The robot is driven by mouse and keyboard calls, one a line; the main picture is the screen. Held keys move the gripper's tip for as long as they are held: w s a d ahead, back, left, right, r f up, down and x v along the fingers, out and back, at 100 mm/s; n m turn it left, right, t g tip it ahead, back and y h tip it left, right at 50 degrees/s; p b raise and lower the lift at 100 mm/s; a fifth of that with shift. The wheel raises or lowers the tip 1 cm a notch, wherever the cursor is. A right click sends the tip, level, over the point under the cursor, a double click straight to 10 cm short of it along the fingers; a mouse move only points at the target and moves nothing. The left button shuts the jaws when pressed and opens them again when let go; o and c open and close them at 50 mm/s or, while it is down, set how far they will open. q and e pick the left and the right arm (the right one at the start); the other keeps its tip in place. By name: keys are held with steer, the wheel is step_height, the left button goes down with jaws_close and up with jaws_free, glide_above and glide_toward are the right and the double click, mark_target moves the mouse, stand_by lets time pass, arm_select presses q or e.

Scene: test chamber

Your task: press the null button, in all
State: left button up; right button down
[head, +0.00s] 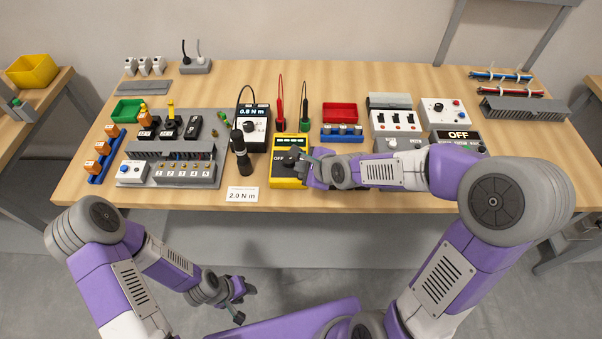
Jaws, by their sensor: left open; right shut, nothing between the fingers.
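A yellow meter (291,141) lies near the table's front edge, with a dark display, a row of small keys and "OFF" lettering beside its dial. No "null" label is legible, so I cannot tell which button is the null button. My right gripper (298,164) is shut and empty, over the meter's lower right part; it hides some of the face, and whether it touches is unclear. My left gripper (243,303) is open and empty, low in front of the table, away from the meter.
Red (279,118) and black (304,112) probes stand behind. A "2.0 N m" card (242,194) lies front left. Switch boxes (395,122) stand right.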

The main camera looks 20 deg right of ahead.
steer(key=shift+f, duration=0.15)
stand_by(0.4)
steer(key=shift+f+b, duration=0.3)
steer(key=shift+b, duration=0.15)
steer(key=shift+f+b, duration=0.5)
stand_by(0.5)
steer(key=shift+r, duration=0.15)
steer(key=shift+r+p, duration=0.7)
steer(key=shift+r, duration=0.1)
step_height(320, 180, up, 5)
steer(key=p, duration=0.4)
stand_by(0.4)
